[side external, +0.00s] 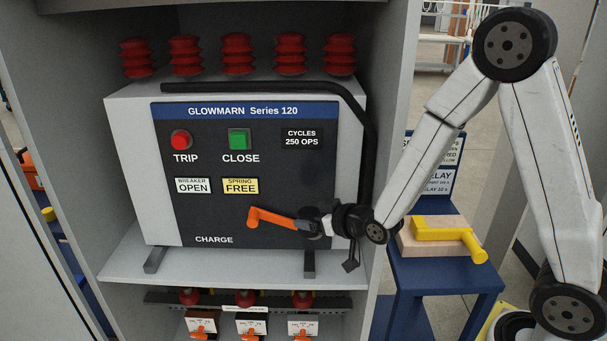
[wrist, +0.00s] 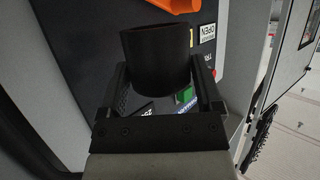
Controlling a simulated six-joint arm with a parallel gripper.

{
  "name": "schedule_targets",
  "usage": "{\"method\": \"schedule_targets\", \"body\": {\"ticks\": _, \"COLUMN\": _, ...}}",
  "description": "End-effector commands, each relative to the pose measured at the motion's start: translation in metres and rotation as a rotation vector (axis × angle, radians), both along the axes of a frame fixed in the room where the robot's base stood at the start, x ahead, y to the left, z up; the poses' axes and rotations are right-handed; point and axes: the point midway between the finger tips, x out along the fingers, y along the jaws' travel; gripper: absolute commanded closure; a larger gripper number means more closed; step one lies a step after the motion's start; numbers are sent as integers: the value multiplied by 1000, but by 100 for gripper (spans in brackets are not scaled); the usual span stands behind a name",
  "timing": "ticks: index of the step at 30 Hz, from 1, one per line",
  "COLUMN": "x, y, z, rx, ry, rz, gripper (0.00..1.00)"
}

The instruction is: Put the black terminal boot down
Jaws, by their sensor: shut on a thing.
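The black terminal boot (wrist: 156,62) is a dark hollow cylinder. In the wrist view it sits between the two fingers of my gripper (wrist: 157,80), its round open end facing away from the palm. My gripper is shut on it. In the side view my gripper (side external: 324,222) is at the lower right of the breaker's front panel, beside the orange charge handle (side external: 272,218). The boot is hard to separate there from the dark fingers and handle hub. I cannot tell whether it touches the panel.
The breaker (side external: 130,170) stands on a cabinet shelf (side external: 230,272), whose front strip is bare. Red ribbed insulators (side external: 237,55) line its top. A black cable (side external: 366,120) runs down its right side. A blue stand (side external: 440,275) at right holds a wooden block with a yellow handle (side external: 450,234).

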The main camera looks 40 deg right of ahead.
Motion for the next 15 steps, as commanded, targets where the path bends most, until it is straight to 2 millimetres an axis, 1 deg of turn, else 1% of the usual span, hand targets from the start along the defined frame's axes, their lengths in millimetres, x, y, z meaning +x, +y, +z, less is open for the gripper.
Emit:
{"method": "schedule_targets", "body": {"ticks": 7, "x": -17, "y": -15, "z": 6, "rx": -2, "ry": 1, "rz": -52, "gripper": 75}}
{"method": "schedule_targets", "body": {"ticks": 15, "x": -23, "y": -15, "z": -14, "rx": -3, "ry": 4, "rz": -67, "gripper": 75}}
